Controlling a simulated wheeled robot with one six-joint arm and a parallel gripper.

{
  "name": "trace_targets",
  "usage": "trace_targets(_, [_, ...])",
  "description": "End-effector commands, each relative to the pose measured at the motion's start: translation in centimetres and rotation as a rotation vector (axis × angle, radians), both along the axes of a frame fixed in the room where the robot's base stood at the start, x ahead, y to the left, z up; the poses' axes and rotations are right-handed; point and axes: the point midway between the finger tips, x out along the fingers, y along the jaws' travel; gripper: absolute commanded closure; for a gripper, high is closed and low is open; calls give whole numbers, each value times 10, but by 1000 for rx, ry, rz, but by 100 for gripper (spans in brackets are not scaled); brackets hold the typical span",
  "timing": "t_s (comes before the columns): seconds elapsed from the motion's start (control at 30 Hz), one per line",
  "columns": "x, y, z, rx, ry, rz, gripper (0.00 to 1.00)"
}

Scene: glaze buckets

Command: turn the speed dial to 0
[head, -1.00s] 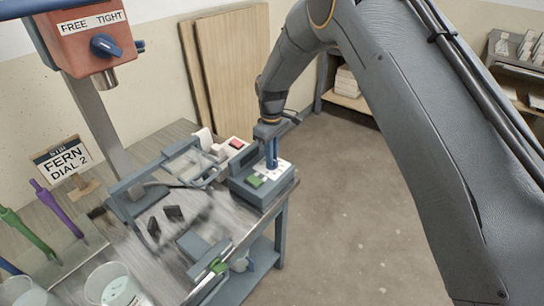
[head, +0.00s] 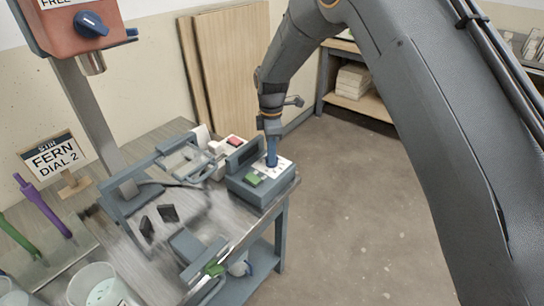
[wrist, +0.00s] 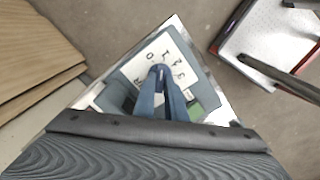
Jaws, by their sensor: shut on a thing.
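The control box (head: 262,184) is grey-blue and stands at the right end of the bench. Its white dial plate (head: 284,164) carries dark marks. My gripper (head: 272,163) points down at this plate with its blue fingers close together. In the wrist view the fingers (wrist: 164,78) reach onto the white plate (wrist: 142,66), shut on the speed dial, which they hide. Digits such as 0, 1 and 2 show around the fingertips. I cannot tell which digit the dial points at.
A green button (head: 254,180) is on the same box. A red button (head: 235,141) sits on a white block behind. The mixer head (head: 72,25) with a blue knob is upper left. A sign (head: 52,157) reads "FERN DIAL 2". Open floor lies right of the bench.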

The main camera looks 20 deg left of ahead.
Motion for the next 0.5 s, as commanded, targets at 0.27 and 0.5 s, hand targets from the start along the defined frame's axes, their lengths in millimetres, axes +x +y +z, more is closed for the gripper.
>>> trace_targets(0.27, [0,1,0,2,-1,258,100])
trace_targets(0.5, [0,0,0,2,-1,445,100])
